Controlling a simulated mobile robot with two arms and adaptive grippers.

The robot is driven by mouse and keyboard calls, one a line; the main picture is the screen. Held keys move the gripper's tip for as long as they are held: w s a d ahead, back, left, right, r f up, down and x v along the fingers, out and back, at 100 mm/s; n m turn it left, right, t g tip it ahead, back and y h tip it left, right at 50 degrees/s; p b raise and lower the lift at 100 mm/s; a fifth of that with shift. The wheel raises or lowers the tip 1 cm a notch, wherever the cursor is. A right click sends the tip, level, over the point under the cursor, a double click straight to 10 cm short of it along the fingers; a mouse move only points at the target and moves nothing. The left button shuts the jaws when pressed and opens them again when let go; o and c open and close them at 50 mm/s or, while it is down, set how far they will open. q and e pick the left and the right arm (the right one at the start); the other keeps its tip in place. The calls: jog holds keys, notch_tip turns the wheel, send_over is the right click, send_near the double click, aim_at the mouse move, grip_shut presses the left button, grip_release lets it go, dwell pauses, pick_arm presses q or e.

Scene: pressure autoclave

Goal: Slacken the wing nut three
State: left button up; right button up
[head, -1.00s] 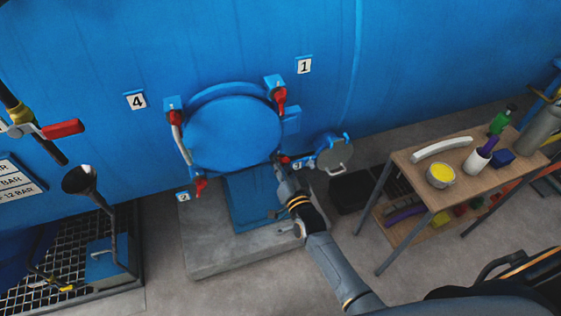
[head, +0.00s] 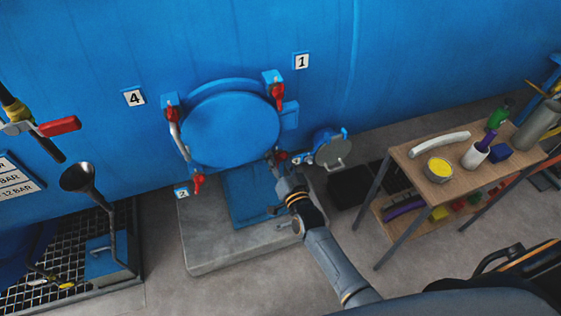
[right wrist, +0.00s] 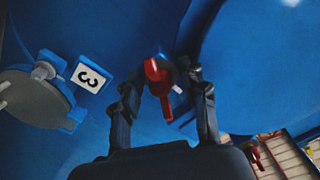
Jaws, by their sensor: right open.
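Wing nut three (head: 282,156) is a red nut at the lower right of the round blue door (head: 230,130), next to the label 3 (head: 296,161). My right gripper (head: 274,161) is at this nut in the head view and partly covers it. In the right wrist view the red wing nut (right wrist: 160,88) lies between the two dark fingers of my open right gripper (right wrist: 165,78), with its long wing pointing down the picture. Gaps show on both sides of the nut. The label 3 (right wrist: 88,77) is left of the fingers. My left gripper is not in view.
Other red wing nuts sit at the upper right (head: 278,94), upper left (head: 171,113) and lower left (head: 198,183) of the door. A small round port lid (head: 333,151) hangs close right of my gripper. A workbench (head: 405,160) with several items stands at the right.

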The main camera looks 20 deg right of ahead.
jog(key=s, duration=1.2)
jog(key=shift+d, duration=0.2)
jog(key=s+f+n+g+b, duration=0.1)
jog(key=s+f+n+g, duration=0.2)
jog(key=f, duration=0.7)
jog(key=s+f+g+y+b, duration=0.1)
jog(key=s+f+g, duration=0.2)
jog(key=s+f, duration=0.45)
jog(key=s+f+n+g+b, duration=0.1)
jog(key=s+f+n+g, duration=0.1)
jog(key=f, duration=1)
jog(key=s+d+f+n+g, duration=0.1)
jog(key=s+d+f+g, duration=0.1)
jog(key=s+f, duration=0.3)
jog(key=s+d+f+n+g+h+b, duration=0.1)
jog(key=s+f+g, duration=0.3)
jog(key=s, duration=0.9)
jog(key=s+d+f+n+g, duration=0.1)
jog(key=s+d+f+g, duration=0.2)
jog(key=s+f, duration=0.4)
jog(key=shift+s+f+h+b, duration=0.3)
jog(key=shift+s, duration=0.7)
